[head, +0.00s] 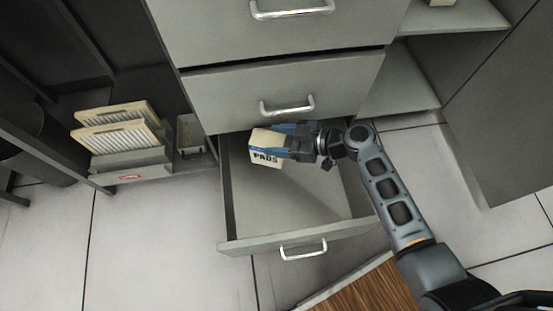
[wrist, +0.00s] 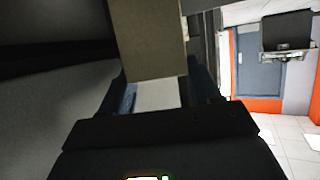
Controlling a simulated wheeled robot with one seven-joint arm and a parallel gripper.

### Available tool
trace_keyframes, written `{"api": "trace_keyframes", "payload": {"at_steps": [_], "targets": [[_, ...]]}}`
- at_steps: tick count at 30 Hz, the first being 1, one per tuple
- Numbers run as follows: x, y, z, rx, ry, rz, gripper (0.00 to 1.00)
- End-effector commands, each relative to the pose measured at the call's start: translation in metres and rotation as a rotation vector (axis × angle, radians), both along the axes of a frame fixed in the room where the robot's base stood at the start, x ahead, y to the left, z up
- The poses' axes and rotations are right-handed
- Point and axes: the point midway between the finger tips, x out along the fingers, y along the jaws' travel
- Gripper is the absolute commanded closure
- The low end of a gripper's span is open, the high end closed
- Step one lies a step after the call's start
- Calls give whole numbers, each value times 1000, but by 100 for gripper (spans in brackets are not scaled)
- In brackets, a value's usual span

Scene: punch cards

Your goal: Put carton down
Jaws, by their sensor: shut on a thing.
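The carton (head: 266,150) is a small cream box with a blue band and the word "PADS" on it. In the head view it is in the jaws of my gripper (head: 284,142), over the back part of an open bottom drawer (head: 300,205). My gripper is shut on the carton. In the wrist view the carton (wrist: 155,40) fills the upper middle, between the fingers (wrist: 160,95). The drawer looks empty where its floor shows. I cannot tell whether the carton touches the drawer floor.
Closed drawers (head: 285,90) with metal handles stand above the open one. Open shelves (head: 400,82) are to the right. At left, a grey tray (head: 130,172) holds upright cream cards, with a small grey bin (head: 190,135) beside it. A wooden surface (head: 365,290) is in front.

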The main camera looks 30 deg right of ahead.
Motion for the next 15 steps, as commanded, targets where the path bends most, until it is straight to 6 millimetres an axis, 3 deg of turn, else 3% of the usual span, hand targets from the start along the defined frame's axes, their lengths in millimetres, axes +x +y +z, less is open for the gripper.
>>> {"api": "trace_keyframes", "payload": {"at_steps": [1,9,15], "targets": [[6,7,-2,1,-1,2,100],[4,5,-62,3,3,-1,100],[4,4,-80,1,-1,0,100]]}}
